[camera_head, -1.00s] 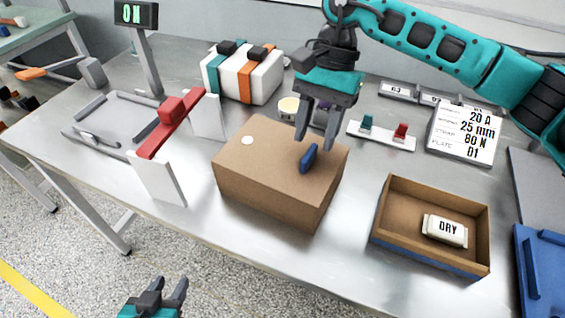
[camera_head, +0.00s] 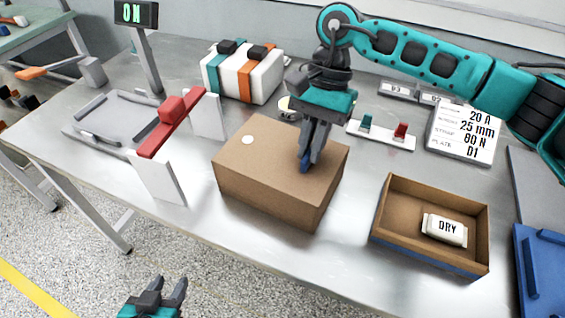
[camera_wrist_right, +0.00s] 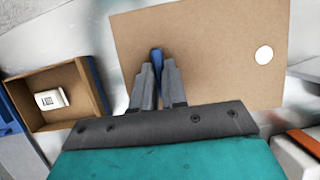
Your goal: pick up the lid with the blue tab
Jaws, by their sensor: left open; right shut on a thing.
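The lid (camera_head: 262,143) is the brown cardboard top of a closed box on the table, with a white round spot near its left side. Its blue tab (camera_wrist_right: 157,60) stands up from the lid. My right gripper (camera_head: 306,164) has come down over the lid and is shut on the blue tab, hiding most of it in the head view. The right wrist view shows the right gripper (camera_wrist_right: 157,75) with its fingers on either side of the tab. The lid sits on the box. My left gripper (camera_head: 172,285) is open and empty at the bottom edge, away from the box.
An open brown tray (camera_head: 383,222) with a white DRY packet (camera_head: 444,229) stands right of the box. A red-topped frame (camera_head: 171,125) stands to the left. A white case with straps (camera_head: 243,75) and a small switch plate (camera_head: 381,136) are behind.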

